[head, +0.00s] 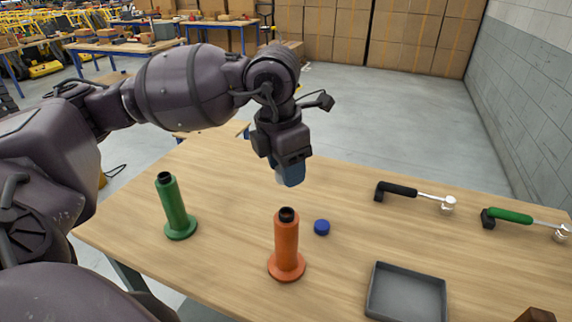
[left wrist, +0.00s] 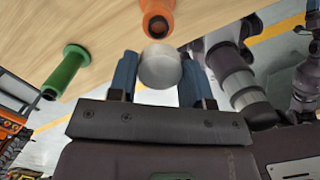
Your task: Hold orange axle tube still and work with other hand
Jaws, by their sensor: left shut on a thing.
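The orange axle tube (head: 286,246) stands upright on its round flange on the wooden table, its dark open top facing up. It also shows in the left wrist view (left wrist: 157,14), beyond the fingertips. My left gripper (head: 287,175) is above the table, behind the orange tube and apart from it. A green axle tube (head: 172,207) stands upright to the left. A blue cap (head: 321,228) lies right of the orange tube. My right gripper is not visible.
A grey tray (head: 406,294) lies at the front right. A black-handled tool (head: 400,191) and a green-handled tool (head: 512,217) lie at the right. A brown object (head: 536,315) is cut off at the bottom edge. The table between the tubes is clear.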

